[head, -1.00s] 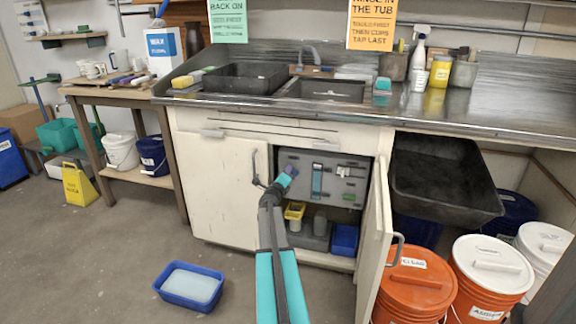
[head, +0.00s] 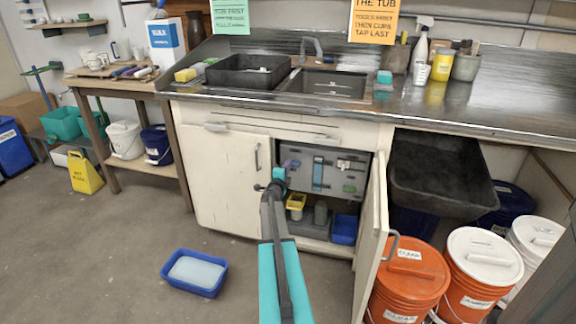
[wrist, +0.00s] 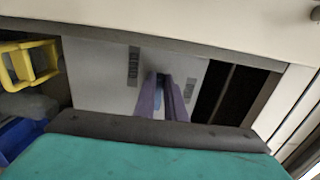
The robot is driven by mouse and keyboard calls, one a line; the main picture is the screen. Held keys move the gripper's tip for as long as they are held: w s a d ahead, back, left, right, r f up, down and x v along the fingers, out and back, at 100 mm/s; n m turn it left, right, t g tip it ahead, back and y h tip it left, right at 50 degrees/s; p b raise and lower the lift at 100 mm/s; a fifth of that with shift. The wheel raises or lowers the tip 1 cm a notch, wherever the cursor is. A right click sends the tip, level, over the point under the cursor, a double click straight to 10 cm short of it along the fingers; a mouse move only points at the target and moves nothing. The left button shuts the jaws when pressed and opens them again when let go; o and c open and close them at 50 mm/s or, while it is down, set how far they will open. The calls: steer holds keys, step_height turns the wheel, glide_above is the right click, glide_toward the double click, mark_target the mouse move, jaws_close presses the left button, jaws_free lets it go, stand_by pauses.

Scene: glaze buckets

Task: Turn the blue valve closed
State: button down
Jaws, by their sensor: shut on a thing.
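The open cabinet under the sink holds a grey panel (head: 345,166) with small fittings, including a blue vertical strip (head: 318,174). My gripper (head: 291,163) reaches through the doorway to the panel's left part. In the wrist view its two purple fingers (wrist: 162,98) are closed around a narrow blue piece (wrist: 159,84), which seems to be the blue valve's handle. The fingers hide most of it, so its angle and the valve body cannot be made out. In the head view the valve is hidden behind my gripper.
The right cabinet door (head: 372,240) stands open; the left door (head: 222,175) is shut. A yellow container (head: 296,201) and a blue bin (head: 344,229) sit below the panel. A blue tub (head: 191,272) lies on the floor at left. Orange buckets (head: 408,285) stand at right.

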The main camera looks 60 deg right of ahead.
steer(key=c, duration=1.8)
jaws_free()
steer(key=shift+p+v, duration=0.35)
steer(key=shift+v, duration=6.55)
steer(key=shift+w, duration=0.1)
